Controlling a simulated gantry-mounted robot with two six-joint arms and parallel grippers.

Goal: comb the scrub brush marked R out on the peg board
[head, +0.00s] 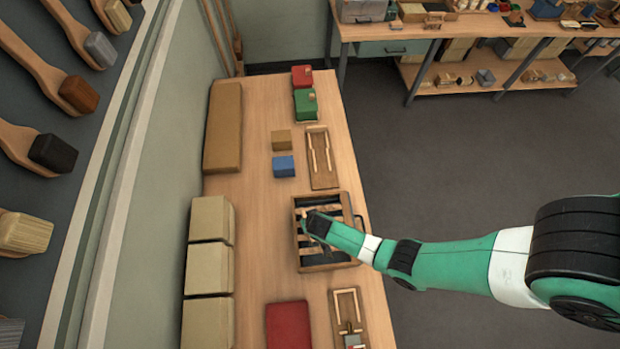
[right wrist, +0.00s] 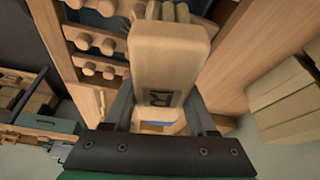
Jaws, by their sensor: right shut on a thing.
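My right gripper (head: 318,224) reaches in from the right, over the wooden frame with the peg board (head: 297,240). In the right wrist view my right gripper (right wrist: 160,118) is shut on the scrub brush (right wrist: 168,55), a pale wooden block with a dark R on its face. Its tan bristles show at the far end, at the top of the picture. Rows of rounded wooden pegs (right wrist: 98,42) lie just left of the brush. I cannot tell whether the bristles touch the pegs. In the head view the brush is mostly hidden by the gripper. My left gripper is not in view.
On the table (head: 258,235) a wooden tray (head: 318,178) lies behind the frame and another (head: 345,302) in front. A blue block (head: 284,166), a tan block (head: 281,140) and a red slab (head: 288,325) lie nearby. Cardboard boxes (head: 209,268) line the left edge.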

